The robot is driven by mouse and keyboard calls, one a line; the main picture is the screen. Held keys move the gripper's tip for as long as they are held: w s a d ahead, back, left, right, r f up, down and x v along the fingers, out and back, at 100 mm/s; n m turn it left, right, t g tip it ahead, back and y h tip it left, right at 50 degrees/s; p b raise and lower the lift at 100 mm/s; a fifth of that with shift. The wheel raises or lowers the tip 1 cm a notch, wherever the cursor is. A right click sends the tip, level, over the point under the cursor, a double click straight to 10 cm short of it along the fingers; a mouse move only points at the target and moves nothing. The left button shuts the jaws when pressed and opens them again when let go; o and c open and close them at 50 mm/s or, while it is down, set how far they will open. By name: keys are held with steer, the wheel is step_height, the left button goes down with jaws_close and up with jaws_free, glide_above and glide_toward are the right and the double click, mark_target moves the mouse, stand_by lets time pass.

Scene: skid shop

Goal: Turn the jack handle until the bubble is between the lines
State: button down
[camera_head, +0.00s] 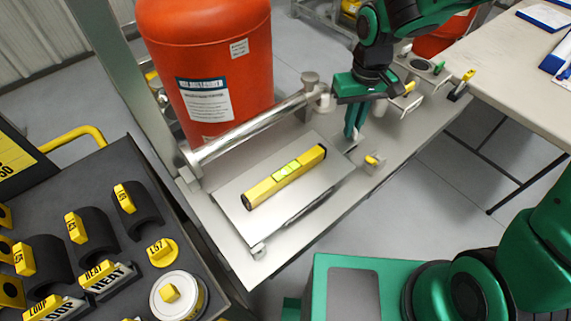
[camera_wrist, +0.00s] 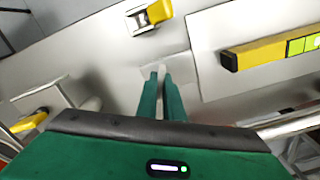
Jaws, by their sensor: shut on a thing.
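A yellow spirit level (camera_head: 284,178) lies on a pale metal plate (camera_head: 236,193); its green vial (camera_head: 287,170) shows, but the bubble against the lines is too small to read. In the wrist view the level (camera_wrist: 275,50) is at the upper right. My gripper (camera_head: 352,134) points down just beyond the plate's right corner. Its green fingers (camera_wrist: 161,72) are close together on a small pale piece, apparently the jack handle, mostly hidden between them.
A small yellow-topped fitting (camera_head: 373,160) sits close to my fingers. A big orange tank (camera_head: 208,65) and a metal pipe (camera_head: 250,127) stand behind the plate. A dark tray of labelled parts (camera_head: 100,181) is at the left, a table (camera_head: 510,55) at the upper right.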

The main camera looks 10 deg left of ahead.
steer(key=shift+d+f+m, duration=0.1)
steer(key=shift+d+m, duration=0.05)
steer(key=shift+m, duration=0.25)
steer(key=c, duration=1.9)
jaws_free()
steer(key=shift+r, duration=0.2)
steer(key=shift+r, duration=3.4)
steer(key=n, duration=0.5)
steer(key=shift+r+n, duration=0.35)
steer(key=shift+n, duration=0.45)
